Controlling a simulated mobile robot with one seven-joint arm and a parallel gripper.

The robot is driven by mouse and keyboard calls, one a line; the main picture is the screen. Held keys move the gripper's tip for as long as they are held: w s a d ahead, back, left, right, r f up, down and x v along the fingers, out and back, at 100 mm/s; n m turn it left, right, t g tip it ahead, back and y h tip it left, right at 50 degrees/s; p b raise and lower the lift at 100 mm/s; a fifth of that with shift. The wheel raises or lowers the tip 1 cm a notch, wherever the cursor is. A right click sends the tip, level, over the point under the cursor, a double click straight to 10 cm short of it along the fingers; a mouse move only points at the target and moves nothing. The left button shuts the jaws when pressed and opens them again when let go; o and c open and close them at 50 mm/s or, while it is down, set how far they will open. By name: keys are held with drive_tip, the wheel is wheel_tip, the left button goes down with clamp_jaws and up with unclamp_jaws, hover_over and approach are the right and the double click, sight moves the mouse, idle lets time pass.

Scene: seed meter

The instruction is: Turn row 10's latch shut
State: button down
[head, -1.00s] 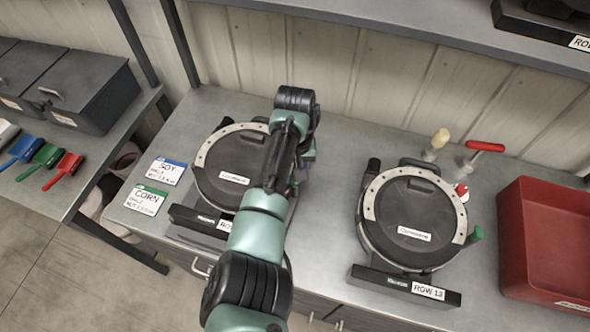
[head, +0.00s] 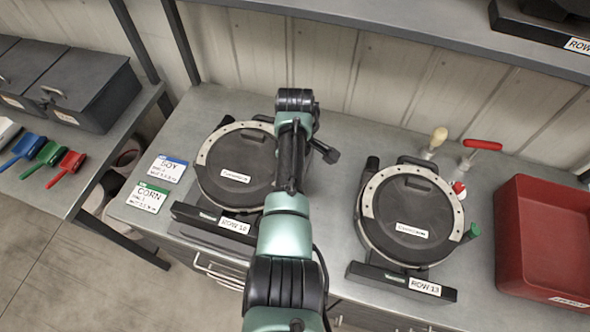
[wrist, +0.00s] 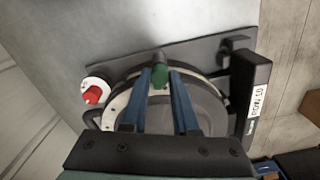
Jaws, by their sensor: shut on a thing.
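The row 10 seed meter (head: 222,178) is a round dark-lidded housing at the left of the bench. Its "ROW 10" label (head: 236,226) shows on its front bar, and also at the right in the wrist view (wrist: 258,105). In the wrist view its green latch handle (wrist: 160,82) is at the housing's rim. My gripper (wrist: 161,73) has its two blue fingers on either side of the handle, shut on it. In the head view my arm hides the meter's right side, the latch and the fingertips.
A red knob (wrist: 93,94) on a white dial is close beside the fingers. The row 13 meter (head: 412,215) stands to the right with its own green latch (head: 470,232). A red bin (head: 545,235) is at the far right; SOY (head: 170,168) and CORN (head: 148,198) cards lie left.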

drive_tip(key=shift+n, duration=0.9)
drive_tip(key=c, duration=0.7)
unclamp_jaws()
wheel_tip(320, 180, up, 13)
drive_tip(key=shift+r+b, duration=0.1)
drive_tip(key=shift+b, duration=0.75)
drive_tip(key=shift+w, duration=0.1)
